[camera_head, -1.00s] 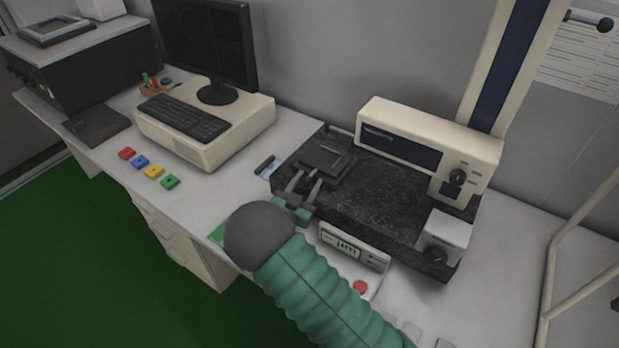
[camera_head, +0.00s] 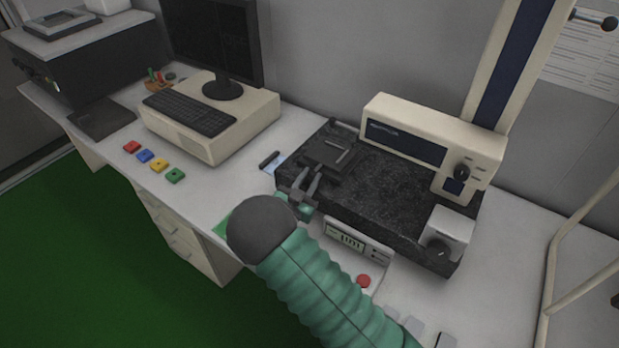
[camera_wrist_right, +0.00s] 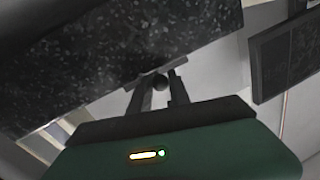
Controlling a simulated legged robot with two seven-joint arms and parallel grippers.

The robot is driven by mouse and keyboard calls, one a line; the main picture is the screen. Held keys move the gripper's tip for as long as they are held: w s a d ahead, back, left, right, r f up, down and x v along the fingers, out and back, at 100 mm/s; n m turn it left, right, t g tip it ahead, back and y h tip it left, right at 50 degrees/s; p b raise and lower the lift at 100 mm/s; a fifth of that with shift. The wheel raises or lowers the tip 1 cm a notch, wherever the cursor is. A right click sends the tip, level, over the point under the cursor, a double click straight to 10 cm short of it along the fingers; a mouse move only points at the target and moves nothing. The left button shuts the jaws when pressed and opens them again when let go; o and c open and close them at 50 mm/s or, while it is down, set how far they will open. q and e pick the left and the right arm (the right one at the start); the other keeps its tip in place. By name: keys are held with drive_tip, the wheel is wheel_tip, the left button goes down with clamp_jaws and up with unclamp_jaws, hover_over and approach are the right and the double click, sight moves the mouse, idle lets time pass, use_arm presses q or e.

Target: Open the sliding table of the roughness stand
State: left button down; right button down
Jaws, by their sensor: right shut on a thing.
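The roughness stand has a black speckled granite base (camera_head: 405,200) on the desk. Its sliding table (camera_head: 336,146) is a small dark plate on the left part of the base. My right gripper (camera_head: 308,180) is at the plate's near side, its fingers pointing toward it. In the right wrist view my right gripper (camera_wrist_right: 158,88) is shut on a small dark round knob (camera_wrist_right: 160,82) just below the edge of a flat plate (camera_wrist_right: 156,73). My left gripper is not in view.
The cream drive unit (camera_head: 420,140) and column (camera_head: 508,65) stand behind the base. A monitor (camera_head: 212,45), keyboard (camera_head: 188,113) and several coloured blocks (camera_head: 145,155) are on the left.

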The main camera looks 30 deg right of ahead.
drive_tip(key=shift+w+r, duration=0.1)
drive_tip(key=shift+r, duration=0.05)
idle(0.6)
drive_tip(key=shift+a, duration=0.4)
drive_tip(key=w+p+v, duration=0.1)
drive_tip(key=v, duration=0.8)
drive_tip(key=shift+a, duration=0.4)
drive_tip(key=shift+w, duration=0.15)
drive_tip(key=c, duration=1.3)
unclamp_jaws()
drive_tip(key=shift+w+d+f, duration=0.1)
drive_tip(key=shift+f, duration=0.15)
drive_tip(key=shift+o, duration=0.2)
